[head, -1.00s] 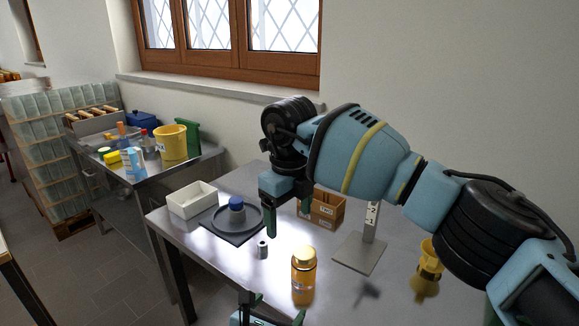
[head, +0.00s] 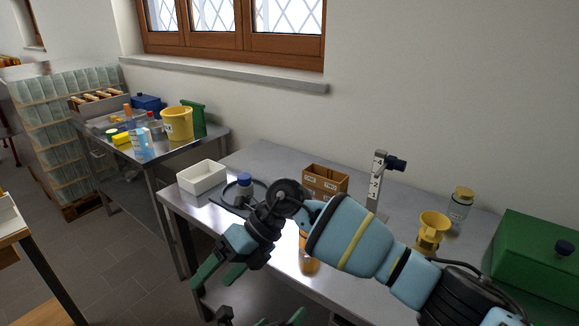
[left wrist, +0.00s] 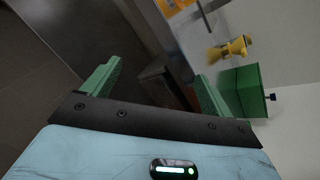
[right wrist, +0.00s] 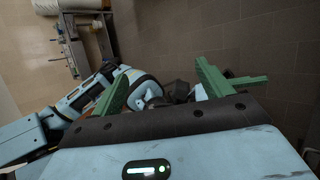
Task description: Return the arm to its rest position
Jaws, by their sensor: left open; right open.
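My right arm crosses the head view from the lower right. Its gripper (head: 213,286) is open and empty, pointing down in front of the steel table's (head: 262,152) front edge. In the right wrist view its fingers (right wrist: 160,82) are apart with nothing between them.
The table holds a white bin (head: 202,178), a blue-capped item (head: 244,181) on a dark plate, a cardboard box (head: 325,180), a stand (head: 377,180), a yellow funnel (head: 433,228), a jar (head: 460,204) and a green box (head: 540,255).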

